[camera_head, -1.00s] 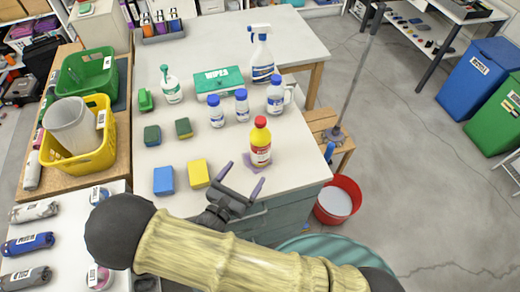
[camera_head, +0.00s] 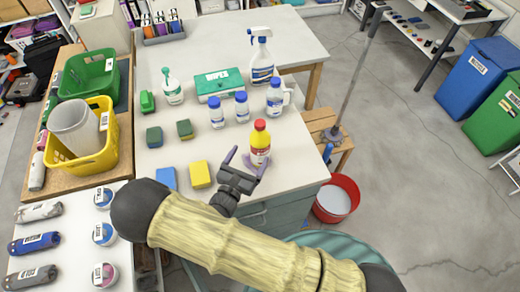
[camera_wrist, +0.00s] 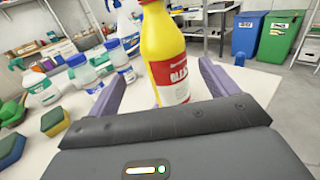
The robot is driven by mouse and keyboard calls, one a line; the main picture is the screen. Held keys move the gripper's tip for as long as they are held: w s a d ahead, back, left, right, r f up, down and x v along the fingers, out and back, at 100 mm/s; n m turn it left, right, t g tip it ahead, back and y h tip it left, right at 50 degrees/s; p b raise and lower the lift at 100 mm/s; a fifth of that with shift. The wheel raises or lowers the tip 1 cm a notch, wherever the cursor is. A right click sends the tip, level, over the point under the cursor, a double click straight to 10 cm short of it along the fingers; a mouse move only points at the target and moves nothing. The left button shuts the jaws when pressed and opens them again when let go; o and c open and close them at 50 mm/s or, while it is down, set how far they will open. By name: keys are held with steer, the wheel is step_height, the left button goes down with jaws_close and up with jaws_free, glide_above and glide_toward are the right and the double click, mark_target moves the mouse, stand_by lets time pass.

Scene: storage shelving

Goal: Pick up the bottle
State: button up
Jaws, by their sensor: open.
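The yellow bottle (camera_head: 260,141) with a red cap and a red and white label stands upright near the front right edge of the white table (camera_head: 190,221). It also shows in the wrist view (camera_wrist: 164,50), close ahead of the gripper. My gripper (camera_head: 245,160) is open and empty, low over the table at the bottle's near side. In the wrist view its two purple fingers (camera_wrist: 172,88) stand apart to the left and right of the bottle.
White bottles with blue caps (camera_head: 241,105), a spray bottle (camera_head: 262,61) and a green wipes box (camera_head: 219,84) stand behind. Sponges (camera_head: 200,174) lie to the left. A red bucket (camera_head: 336,199) is on the floor to the right.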

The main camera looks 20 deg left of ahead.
mark_target(254, 148)
steer(key=w, duration=0.2)
steer(key=w+p, duration=0.1)
steer(key=w, duration=0.1)
steer(key=shift+w+d, duration=0.1)
steer(key=shift+d, duration=0.25)
steer(key=w+p, duration=0.1)
steer(key=w+d+p, duration=0.1)
steer(key=w+r, duration=0.1)
steer(key=w, duration=0.1)
steer(key=shift+w+d+p, duration=0.1)
steer(key=shift+d+p, duration=0.1)
steer(key=shift+p, duration=0.2)
steer(key=shift+w+f, duration=0.15)
steer(key=shift+w, duration=0.3)
steer(key=shift+c, duration=0.5)
jaws_close()
